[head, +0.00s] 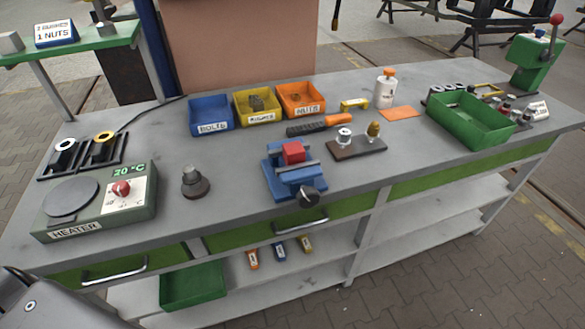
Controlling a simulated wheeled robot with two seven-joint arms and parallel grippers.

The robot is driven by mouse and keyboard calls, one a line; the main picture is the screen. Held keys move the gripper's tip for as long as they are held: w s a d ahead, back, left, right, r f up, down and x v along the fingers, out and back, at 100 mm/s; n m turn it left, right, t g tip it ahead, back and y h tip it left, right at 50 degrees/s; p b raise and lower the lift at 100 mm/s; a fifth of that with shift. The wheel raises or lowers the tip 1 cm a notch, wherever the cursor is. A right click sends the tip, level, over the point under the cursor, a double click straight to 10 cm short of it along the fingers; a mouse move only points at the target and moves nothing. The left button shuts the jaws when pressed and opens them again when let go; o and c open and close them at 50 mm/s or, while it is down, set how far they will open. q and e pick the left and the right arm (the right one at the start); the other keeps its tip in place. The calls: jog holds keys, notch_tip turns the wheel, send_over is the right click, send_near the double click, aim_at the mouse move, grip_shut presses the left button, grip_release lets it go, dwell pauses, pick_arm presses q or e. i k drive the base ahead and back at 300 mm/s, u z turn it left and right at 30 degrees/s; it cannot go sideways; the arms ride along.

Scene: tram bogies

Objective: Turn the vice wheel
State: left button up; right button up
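The blue vice (290,176) stands at the front edge of the workbench, near the middle. A red block (293,152) sits between its jaws; I cannot tell how tightly it is clamped. The dark vice wheel (309,196) is on the vice's front side, facing me, just over the bench edge. No gripper shows in the head view. Only a grey part of my own arm or body is visible at the lower left corner, well away from the vice.
The heater (95,205), reading 20 °C, stands left, with a dark knobbed piece (195,182) between it and the vice. Behind are blue (211,114), yellow and orange bins and an orange-handled tool (320,126). A green tray (470,118) is right. A drawer handle (300,227) protrudes below.

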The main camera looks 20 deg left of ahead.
aim_at(307, 196)
jog(key=z, duration=2.2)
jog(key=i, duration=2.25)
jog(key=u, duration=3.4)
